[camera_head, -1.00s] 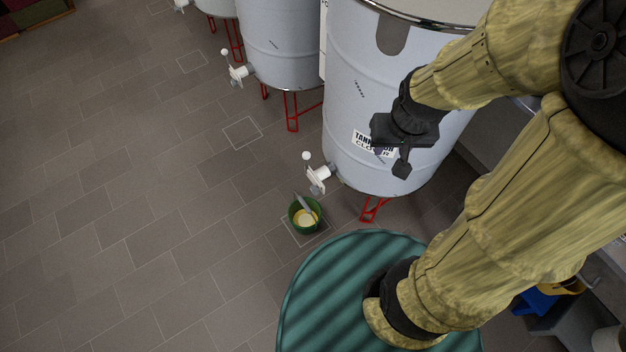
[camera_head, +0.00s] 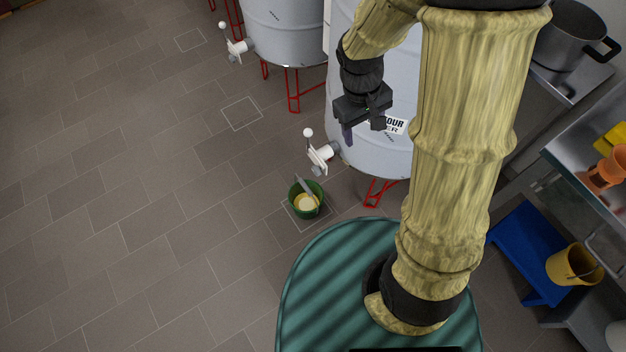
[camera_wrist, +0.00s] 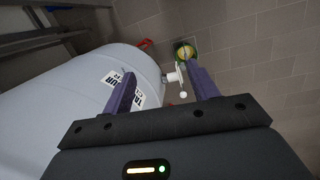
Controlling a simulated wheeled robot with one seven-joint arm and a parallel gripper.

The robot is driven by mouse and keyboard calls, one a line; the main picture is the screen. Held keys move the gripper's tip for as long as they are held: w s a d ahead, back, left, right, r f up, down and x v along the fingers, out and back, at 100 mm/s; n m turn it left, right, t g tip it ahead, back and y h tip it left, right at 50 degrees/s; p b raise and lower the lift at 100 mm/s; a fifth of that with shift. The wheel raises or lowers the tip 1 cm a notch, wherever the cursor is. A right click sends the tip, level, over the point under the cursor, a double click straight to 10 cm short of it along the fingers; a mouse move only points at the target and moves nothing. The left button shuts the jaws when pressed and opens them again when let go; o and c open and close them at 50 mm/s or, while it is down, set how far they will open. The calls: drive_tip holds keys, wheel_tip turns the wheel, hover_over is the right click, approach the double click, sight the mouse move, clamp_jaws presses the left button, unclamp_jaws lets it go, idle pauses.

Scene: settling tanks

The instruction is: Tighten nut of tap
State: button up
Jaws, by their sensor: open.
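The white tap (camera_head: 320,156) sticks out low from the near pale tank (camera_head: 372,150), with a round white knob (camera_head: 308,132) on its lever. The nut cannot be told apart clearly; a greyish ring shows where the tap meets the tank. My gripper (camera_head: 363,130) is open and empty, beside the tank wall, up and right of the tap in the picture. In the wrist view the tap (camera_wrist: 174,77) appears between the two purple fingers, closer to the right one and beyond them, apart from both.
A green bucket (camera_head: 294,203) with pale yellow contents and a utensil stands on the floor below the tap. Another tank (camera_head: 285,40) with its own tap stands behind. A blue stool (camera_head: 528,240), yellow bucket (camera_head: 572,266) and steel counter are at right. The floor at left is clear.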

sight(314, 172)
drive_tip(key=w+a+f+n+h+b, duration=0.2)
drive_tip(key=a+f+n+h+b, duration=0.15)
drive_tip(key=f+b, duration=0.45)
drive_tip(key=w+a+f+n+t+h+b, duration=0.1)
drive_tip(key=w+a+f+n+h+b, duration=0.25)
drive_tip(key=f, duration=0.85)
drive_tip(key=w+a+f+n+h+b, duration=0.15)
drive_tip(key=a+f+n+b, duration=0.3)
drive_tip(key=f, duration=0.55)
drive_tip(key=s+a+f+n+t+h+b, duration=0.1)
drive_tip(key=a+f+n+t+b, duration=0.3)
drive_tip(key=f, duration=0.5)
drive_tip(key=s+a+f+n+t+h+b, duration=0.1)
drive_tip(key=a+f+n+t+h+b, duration=0.2)
drive_tip(key=a+f+t+b, duration=0.2)
drive_tip(key=a+f+b, duration=0.2)
drive_tip(key=a+f, duration=0.2)
drive_tip(key=a, duration=0.1)
drive_tip(key=shift+s+n+t+h+b, duration=0.3)
drive_tip(key=shift+s+n+h+b, duration=0.05)
drive_tip(key=shift+s+b, duration=0.05)
drive_tip(key=shift+s+a, duration=0.1)
drive_tip(key=shift+s, duration=0.05)
drive_tip(key=b+x, duration=0.3)
drive_tip(key=x, duration=1.4)
drive_tip(key=shift+w+d+f, duration=0.1)
drive_tip(key=shift+w+d, duration=0.15)
